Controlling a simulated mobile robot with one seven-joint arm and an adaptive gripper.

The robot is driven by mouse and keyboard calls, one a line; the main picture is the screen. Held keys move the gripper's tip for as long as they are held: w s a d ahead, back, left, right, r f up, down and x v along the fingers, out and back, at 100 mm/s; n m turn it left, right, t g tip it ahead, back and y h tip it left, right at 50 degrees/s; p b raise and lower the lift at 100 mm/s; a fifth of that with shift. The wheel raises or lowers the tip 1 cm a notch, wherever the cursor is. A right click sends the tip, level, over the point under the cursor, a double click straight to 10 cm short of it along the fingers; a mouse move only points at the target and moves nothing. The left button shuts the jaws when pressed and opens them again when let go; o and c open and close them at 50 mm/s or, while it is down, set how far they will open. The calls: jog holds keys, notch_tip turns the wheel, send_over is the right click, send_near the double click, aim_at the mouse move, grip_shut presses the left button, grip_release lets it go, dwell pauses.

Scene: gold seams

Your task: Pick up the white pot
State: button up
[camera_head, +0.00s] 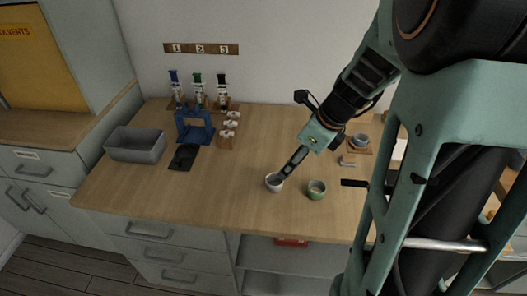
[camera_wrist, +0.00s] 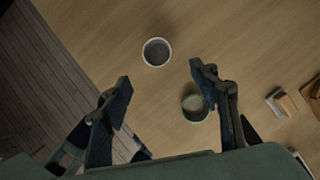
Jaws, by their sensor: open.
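The white pot (camera_head: 273,183) is a small round cup on the wooden bench top, towards its front edge. It also shows in the wrist view (camera_wrist: 156,52), beyond and between my open fingertips. My gripper (camera_head: 290,169) is just above and beside the white pot in the head view, its tip overlapping the pot's rim there. In the wrist view, my gripper (camera_wrist: 160,80) is open with nothing between its fingers. I cannot tell the exact gap between fingers and pot. A similar green pot (camera_head: 317,189) stands to the right; it shows in the wrist view (camera_wrist: 194,107) beside the right finger.
A grey bin (camera_head: 135,146), a blue stand (camera_head: 194,133) and a dark pad (camera_head: 184,158) are at the left. A wooden rack (camera_head: 226,141) with small white items is behind. Another cup (camera_head: 360,140) sits on a wooden coaster. Bench left of the white pot is clear.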

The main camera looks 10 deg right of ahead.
jog(key=b, duration=0.1)
send_near(276, 178)
jog(key=shift+s+a+f, duration=0.5)
jog(key=shift+s+f, duration=0.25)
jog(key=shift+f, duration=0.15)
jog(key=shift+w+a+b+x, duration=0.15)
jog(key=shift+b+x, duration=0.3)
jog(key=shift+x, duration=0.85)
jog(key=shift+w+a+b+x, duration=0.1)
jog(key=shift+a+b+x, duration=0.25)
jog(key=shift+x, duration=1)
jog(key=shift+s+d+r, duration=0.1)
jog(key=shift+r, duration=0.1)
jog(key=shift+c, duration=0.4)
jog(key=c, duration=0.8)
